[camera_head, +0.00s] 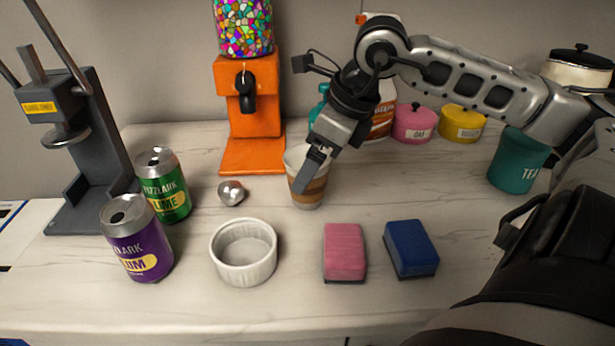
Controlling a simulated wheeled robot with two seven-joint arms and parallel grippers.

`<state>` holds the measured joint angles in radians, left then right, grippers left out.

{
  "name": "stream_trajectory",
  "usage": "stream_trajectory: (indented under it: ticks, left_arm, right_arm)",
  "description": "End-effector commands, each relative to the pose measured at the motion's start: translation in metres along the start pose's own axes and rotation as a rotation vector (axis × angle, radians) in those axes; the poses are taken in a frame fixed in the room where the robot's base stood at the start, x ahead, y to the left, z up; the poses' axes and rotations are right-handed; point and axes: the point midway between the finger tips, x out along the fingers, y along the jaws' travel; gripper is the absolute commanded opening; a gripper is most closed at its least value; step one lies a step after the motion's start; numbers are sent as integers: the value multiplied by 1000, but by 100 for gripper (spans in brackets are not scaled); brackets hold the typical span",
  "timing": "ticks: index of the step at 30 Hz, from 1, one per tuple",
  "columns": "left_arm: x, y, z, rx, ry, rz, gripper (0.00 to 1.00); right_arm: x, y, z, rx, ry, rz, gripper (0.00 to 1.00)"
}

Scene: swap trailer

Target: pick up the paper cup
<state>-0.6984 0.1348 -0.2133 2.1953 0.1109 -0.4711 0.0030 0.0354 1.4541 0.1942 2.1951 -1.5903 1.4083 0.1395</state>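The paper cup (309,193) stands upright on the marble-patterned counter, just right of the orange dispenser's base. It is white at the rim with brown and tan bands. My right gripper (308,174) reaches in from the right and points down at the cup. Its fingers overlap the cup's rim and upper side in this view and hide part of it. I cannot tell whether the fingers grip the cup or are apart from it. My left gripper is not in view.
An orange candy dispenser (255,115) stands behind the cup. A white ramekin (244,252), a pink sponge (344,252) and a blue sponge (410,247) lie in front. Purple (137,238) and green (164,186) cans stand left. A teal tea canister (518,160) is at right.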

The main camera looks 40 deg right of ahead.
Motion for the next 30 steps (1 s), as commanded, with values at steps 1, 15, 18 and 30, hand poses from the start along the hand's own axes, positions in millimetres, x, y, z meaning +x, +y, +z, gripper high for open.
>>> stream_trajectory:
  ticks: [1, 15, 18, 30]
  left_arm:
    - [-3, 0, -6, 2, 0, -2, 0]
    - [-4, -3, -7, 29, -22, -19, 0]
    - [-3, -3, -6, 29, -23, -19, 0]
    - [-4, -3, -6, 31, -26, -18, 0]
  right_arm:
    - [1, 0, 2, -1, 3, -1, 93]
    - [45, 2, 3, 0, -1, 1, 93]
    - [45, 2, 2, -1, 0, 0, 93]
    - [45, 2, 2, 0, 0, 0, 47]
